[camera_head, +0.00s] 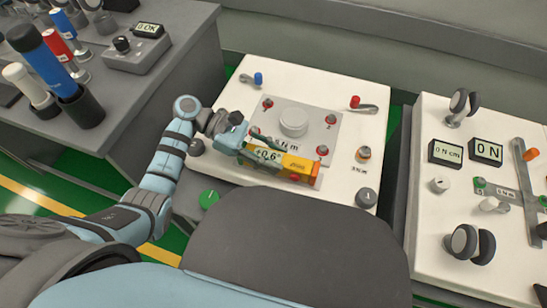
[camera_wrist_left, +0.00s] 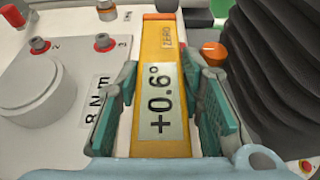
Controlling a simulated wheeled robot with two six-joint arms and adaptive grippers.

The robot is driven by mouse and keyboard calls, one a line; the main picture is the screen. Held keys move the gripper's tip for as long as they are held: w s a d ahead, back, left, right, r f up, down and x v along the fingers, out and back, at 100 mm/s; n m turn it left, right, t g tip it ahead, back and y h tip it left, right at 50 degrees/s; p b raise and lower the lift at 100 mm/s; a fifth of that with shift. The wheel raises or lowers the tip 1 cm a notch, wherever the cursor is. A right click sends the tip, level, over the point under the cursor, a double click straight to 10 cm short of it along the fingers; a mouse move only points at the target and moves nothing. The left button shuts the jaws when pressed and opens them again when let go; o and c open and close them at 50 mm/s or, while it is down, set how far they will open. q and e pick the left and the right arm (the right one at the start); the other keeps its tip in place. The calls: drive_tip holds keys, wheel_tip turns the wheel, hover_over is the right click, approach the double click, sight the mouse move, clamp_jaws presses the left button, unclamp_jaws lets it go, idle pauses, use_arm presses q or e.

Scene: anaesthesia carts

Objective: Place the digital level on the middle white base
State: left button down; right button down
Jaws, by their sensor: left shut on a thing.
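The digital level (camera_head: 300,168) is a yellow-orange bar with a display reading +0.6°. My left gripper (camera_head: 258,151) is shut on it, with green finger pads on both sides of the display in the left wrist view (camera_wrist_left: 162,42). The level is over the front edge of a grey plate (camera_head: 313,126) on the middle white base (camera_head: 310,78). I cannot tell whether it touches the plate. A round white disc (camera_head: 293,122) stands mid-plate, behind the level, and is clear of it. My right gripper is not in view.
An orange-topped knob (camera_head: 363,153) and a grey knob (camera_head: 366,197) are to the right. A white cart with displays (camera_head: 486,151) stands farther right. A grey bench (camera_head: 165,62) with tools is at the left.

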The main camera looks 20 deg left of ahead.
use_arm(q)
drive_tip(key=c, duration=1.1)
unclamp_jaws()
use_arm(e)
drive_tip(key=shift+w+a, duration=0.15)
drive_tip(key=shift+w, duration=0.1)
use_arm(q)
drive_tip(key=shift+r, duration=0.1)
drive_tip(key=v, duration=0.7)
drive_tip(key=shift+a+r+p, duration=0.15)
drive_tip(key=shift+a+p, duration=0.1)
drive_tip(key=shift+p, duration=0.05)
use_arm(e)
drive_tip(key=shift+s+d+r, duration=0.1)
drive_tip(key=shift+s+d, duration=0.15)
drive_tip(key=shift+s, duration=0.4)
